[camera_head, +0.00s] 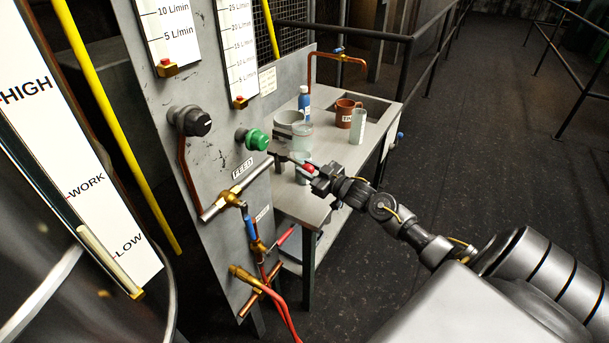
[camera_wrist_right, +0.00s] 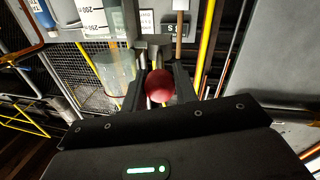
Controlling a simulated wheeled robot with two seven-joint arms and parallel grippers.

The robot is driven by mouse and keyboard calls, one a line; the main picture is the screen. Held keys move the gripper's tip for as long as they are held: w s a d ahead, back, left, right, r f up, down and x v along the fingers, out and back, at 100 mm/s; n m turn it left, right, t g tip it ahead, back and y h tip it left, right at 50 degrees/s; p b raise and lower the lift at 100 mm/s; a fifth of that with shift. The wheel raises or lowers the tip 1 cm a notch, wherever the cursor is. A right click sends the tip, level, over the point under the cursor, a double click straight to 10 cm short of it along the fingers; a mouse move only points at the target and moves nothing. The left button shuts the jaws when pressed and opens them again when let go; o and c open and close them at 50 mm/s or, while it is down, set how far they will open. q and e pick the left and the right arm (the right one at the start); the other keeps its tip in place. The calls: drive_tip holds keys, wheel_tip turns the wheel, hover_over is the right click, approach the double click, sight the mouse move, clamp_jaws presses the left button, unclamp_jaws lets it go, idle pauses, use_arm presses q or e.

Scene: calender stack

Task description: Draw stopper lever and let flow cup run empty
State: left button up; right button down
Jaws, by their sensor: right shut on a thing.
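The stopper lever ends in a round red knob (camera_head: 309,168), by the work table beside the grey panel. My right gripper (camera_head: 314,176) is shut on this knob. In the right wrist view the red knob (camera_wrist_right: 159,86) sits between the two dark fingers of my right gripper (camera_wrist_right: 160,90). A clear cylinder (camera_wrist_right: 115,72), which looks like the flow cup, stands just left of the fingers there. Its fill level cannot be made out. My left gripper is not in view.
The grey panel (camera_head: 215,150) carries a black knob (camera_head: 196,122), a green knob (camera_head: 256,139) and copper pipes. The floor at right is clear.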

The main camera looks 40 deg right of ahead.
drive_tip(key=shift+w+d+f+n+y+b, duration=0.15)
drive_tip(key=shift+d+n+y+b, duration=0.45)
drive_tip(key=shift+y, duration=0.3)
drive_tip(key=shift+d+g+y, duration=0.15)
drive_tip(key=shift+g+y, duration=0.15)
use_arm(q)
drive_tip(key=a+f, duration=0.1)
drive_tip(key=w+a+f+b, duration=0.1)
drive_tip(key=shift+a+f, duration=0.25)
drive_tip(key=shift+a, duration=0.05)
use_arm(e)
drive_tip(key=shift+w+d+r+n+y, duration=0.15)
drive_tip(key=shift+d+r+n+y, duration=0.05)
drive_tip(key=shift+n+y, duration=0.35)
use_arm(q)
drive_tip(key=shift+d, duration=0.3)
use_arm(e)
drive_tip(key=c, duration=1.1)
unclamp_jaws()
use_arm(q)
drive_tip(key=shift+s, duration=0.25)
use_arm(e)
drive_tip(key=shift+f, duration=0.1)
